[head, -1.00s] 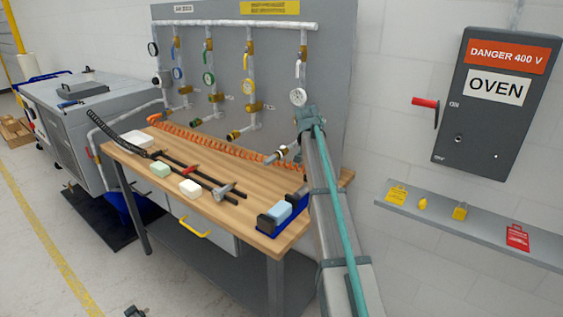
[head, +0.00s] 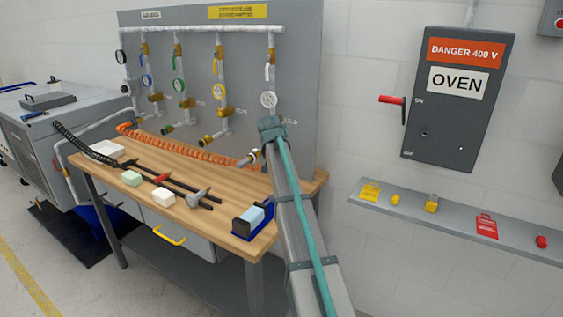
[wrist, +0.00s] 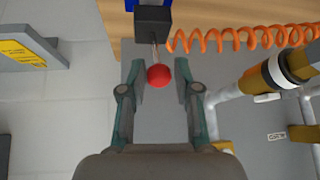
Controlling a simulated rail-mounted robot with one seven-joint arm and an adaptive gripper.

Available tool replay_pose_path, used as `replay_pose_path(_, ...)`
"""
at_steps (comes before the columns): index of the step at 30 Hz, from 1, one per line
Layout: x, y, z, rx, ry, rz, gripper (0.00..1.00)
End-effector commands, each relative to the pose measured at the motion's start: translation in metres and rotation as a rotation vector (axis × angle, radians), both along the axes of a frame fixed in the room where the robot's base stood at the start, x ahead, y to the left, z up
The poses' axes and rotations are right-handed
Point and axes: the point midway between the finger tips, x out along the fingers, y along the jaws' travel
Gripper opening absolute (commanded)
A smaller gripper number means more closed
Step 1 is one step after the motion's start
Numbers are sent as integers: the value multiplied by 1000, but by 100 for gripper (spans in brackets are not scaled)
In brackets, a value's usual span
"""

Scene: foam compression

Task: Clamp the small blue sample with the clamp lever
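The light blue sample (head: 256,215) sits in the dark blue clamp (head: 240,236) at the front right corner of the wooden table in the head view. In the wrist view, the clamp lever's red ball knob (wrist: 159,76) sticks out on a thin metal rod from a black block (wrist: 153,20). My gripper (wrist: 160,66) is open, with one finger on each side of the knob in the picture. Gaps show on both sides, and I cannot tell the depth. A strip of blue shows at the top edge; the sample is not clear there. My gripper is hidden in the head view.
White (head: 163,198) and pale green (head: 131,178) blocks and a bar clamp (head: 197,197) lie left on the table. An orange coiled hose (wrist: 230,38) and pipes (wrist: 235,90) are close right of my gripper. A shelf (head: 455,222) is on the right wall.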

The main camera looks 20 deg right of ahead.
Motion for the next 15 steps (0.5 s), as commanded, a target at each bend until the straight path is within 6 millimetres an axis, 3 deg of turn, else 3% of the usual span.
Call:
replay_pose_path(3,0,-1,1,-3,-1,-1,51)
replay_pose_path(15,-2,0,7,-7,-5,0,51)
